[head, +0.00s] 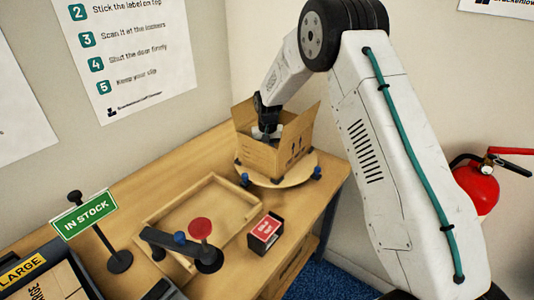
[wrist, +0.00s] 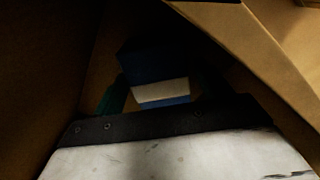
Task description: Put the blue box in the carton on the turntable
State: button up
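The open brown carton (head: 258,156) stands on the round turntable (head: 292,176) at the back right of the bench, its flaps up. My gripper (head: 267,132) reaches down into the carton from above, and its fingertips are hidden by the carton wall in the head view. In the wrist view, the blue box (wrist: 158,66) with a white band is in the shadow inside the carton, just beyond my gripper's dark edge. A teal finger part shows to its left with a small brown gap beside the box. Whether the fingers touch the box is too dark to tell.
A shallow wooden tray (head: 150,212) lies empty mid-bench. In front are a red-topped post (head: 200,229), a small box with a red card (head: 266,231) and an IN STOCK sign (head: 84,214). A fire extinguisher (head: 476,188) hangs at right.

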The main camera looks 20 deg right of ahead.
jog(key=shift+r, duration=0.1)
notch_tip(320, 180, up, 12)
dwell(0.5)
jog(key=shift+s+r, duration=0.1)
jog(key=shift+r, duration=0.05)
